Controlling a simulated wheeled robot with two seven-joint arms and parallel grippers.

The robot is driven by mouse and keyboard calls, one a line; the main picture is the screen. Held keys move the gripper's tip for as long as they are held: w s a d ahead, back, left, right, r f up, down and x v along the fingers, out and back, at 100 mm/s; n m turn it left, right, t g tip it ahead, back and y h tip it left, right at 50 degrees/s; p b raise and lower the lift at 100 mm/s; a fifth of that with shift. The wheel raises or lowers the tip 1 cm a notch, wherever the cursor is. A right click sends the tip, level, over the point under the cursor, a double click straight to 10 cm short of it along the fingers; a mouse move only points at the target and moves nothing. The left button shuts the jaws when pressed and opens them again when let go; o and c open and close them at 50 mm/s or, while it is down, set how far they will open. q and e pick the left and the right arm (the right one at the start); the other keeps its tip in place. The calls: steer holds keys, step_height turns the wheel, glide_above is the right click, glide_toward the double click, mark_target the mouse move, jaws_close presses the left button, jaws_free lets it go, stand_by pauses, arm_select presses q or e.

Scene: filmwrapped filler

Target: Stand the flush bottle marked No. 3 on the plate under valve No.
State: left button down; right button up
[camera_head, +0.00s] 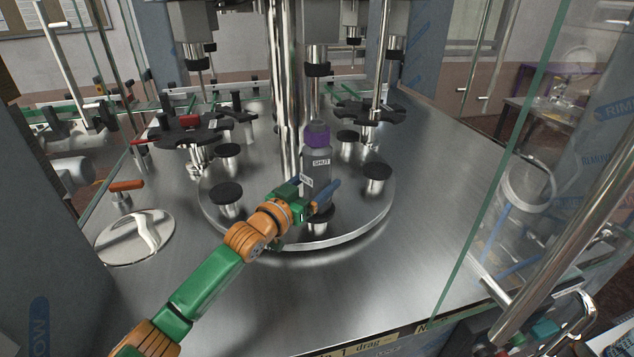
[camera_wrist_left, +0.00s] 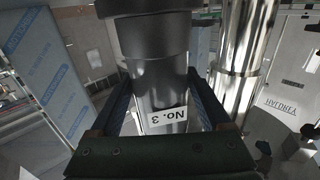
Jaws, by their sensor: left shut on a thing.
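In the left wrist view the bottle (camera_wrist_left: 158,85) carries a white "No. 3" label, which appears upside down. My left gripper (camera_head: 322,194) is shut on it, with a finger on each side in the wrist view. A dark round plate (camera_head: 320,214) shows just below the bottle; whether they touch I cannot tell. A valve nozzle (camera_head: 318,69) hangs above. No valve number is readable. My right gripper is not in view.
Other dark round plates stand around the turntable (camera_head: 280,240), such as one at right (camera_head: 376,172) and one at left (camera_head: 226,192). A shiny column (camera_head: 283,80) rises behind the bottle. Black star-shaped wheels (camera_head: 190,132) and glass panels flank the deck. The front right deck is clear.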

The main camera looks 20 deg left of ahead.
arm_select(q)
steer(key=shift+s+f, duration=0.1)
steer(key=shift+f, duration=0.05)
stand_by(0.6)
jaws_free()
steer(key=shift+f, duration=0.1)
